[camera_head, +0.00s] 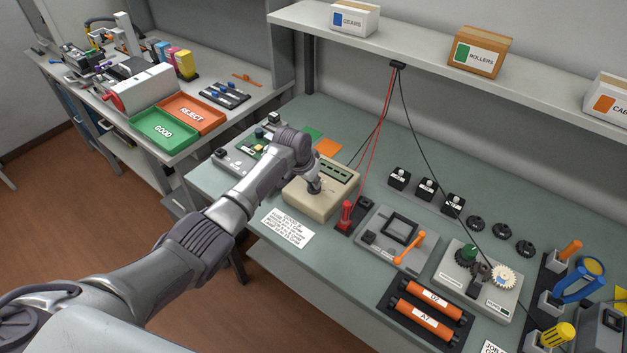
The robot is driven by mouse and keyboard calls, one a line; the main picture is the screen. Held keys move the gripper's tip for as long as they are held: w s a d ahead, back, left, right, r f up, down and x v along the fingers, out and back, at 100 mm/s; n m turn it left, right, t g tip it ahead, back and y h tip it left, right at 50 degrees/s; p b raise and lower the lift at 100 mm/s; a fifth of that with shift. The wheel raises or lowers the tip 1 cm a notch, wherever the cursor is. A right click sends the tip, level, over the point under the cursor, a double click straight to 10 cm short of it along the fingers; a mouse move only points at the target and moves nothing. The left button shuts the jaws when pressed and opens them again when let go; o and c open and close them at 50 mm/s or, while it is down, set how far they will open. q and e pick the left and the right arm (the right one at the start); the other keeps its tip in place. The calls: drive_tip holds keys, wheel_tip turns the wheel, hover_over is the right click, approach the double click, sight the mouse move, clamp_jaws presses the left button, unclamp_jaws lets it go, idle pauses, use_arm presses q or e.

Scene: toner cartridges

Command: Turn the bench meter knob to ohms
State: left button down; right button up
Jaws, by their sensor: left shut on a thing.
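The bench meter (337,203) is a beige box with a dark display strip on its top, standing on the green-grey workbench. My left arm reaches in from the lower left. My left gripper (314,187) points down onto the top face of the meter and is shut at the meter's knob. The gripper hides the knob, so I cannot see its pointer or setting. The markings around it are too small to read. My right gripper is not in view.
A red probe (346,213) stands in a dark holder close right of the meter, with leads hanging from the shelf (400,52). A printed card (287,228) lies in front. A fixture with an orange lever (410,247) stands further right.

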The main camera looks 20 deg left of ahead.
use_arm(q)
drive_tip(key=m, duration=0.1)
drive_tip(key=m+h+b, duration=0.1)
drive_tip(key=m+b, duration=0.1)
drive_tip(key=shift+a+f+m+g, duration=0.15)
drive_tip(key=shift+f+m+g, duration=0.1)
drive_tip(key=shift+m+g, duration=0.15)
drive_tip(key=m+g+h+b, duration=0.1)
drive_tip(key=m+b, duration=0.2)
drive_tip(key=b, duration=0.1)
drive_tip(key=m+g+b, duration=0.1)
drive_tip(key=m+b, duration=0.2)
drive_tip(key=b, duration=0.1)
drive_tip(key=shift+w+m+h+b, duration=0.2)
drive_tip(key=shift+m+h+b, duration=0.1)
drive_tip(key=shift+h+b, duration=0.1)
drive_tip(key=shift+r+m+g+b, duration=0.2)
drive_tip(key=shift+m+g+b, duration=0.3)
drive_tip(key=shift+m+b, duration=0.55)
drive_tip(key=c, duration=1.2)
unclamp_jaws()
drive_tip(key=shift+c, duration=0.2)
drive_tip(key=v, duration=1.2)
drive_tip(key=shift+a, duration=0.2)
